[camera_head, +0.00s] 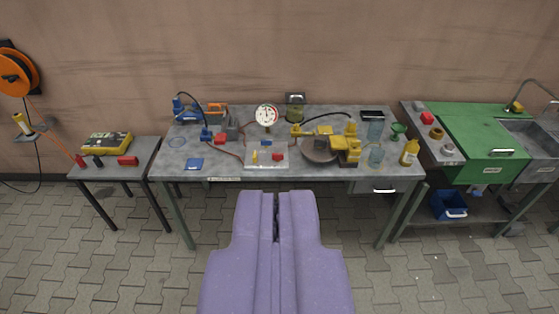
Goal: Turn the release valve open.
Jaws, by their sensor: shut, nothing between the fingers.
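My gripper (276,200), purple, reaches up from the bottom centre of the view. Its two fingers are together with nothing between them. It is in front of the metal workbench (222,170), apart from the things on top. A round gauge (267,116) with a white dial stands near the middle of the bench. A yellow device (346,146) with a dark hose stands to the right. The release valve is too small to tell apart from these parts.
A small side table (143,152) with a yellow case (107,142) stands left. An orange reel (14,73) hangs on the wall. A green-topped sink bench (475,122) stands right, with a blue bin (449,207) below. The paved floor before the bench is clear.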

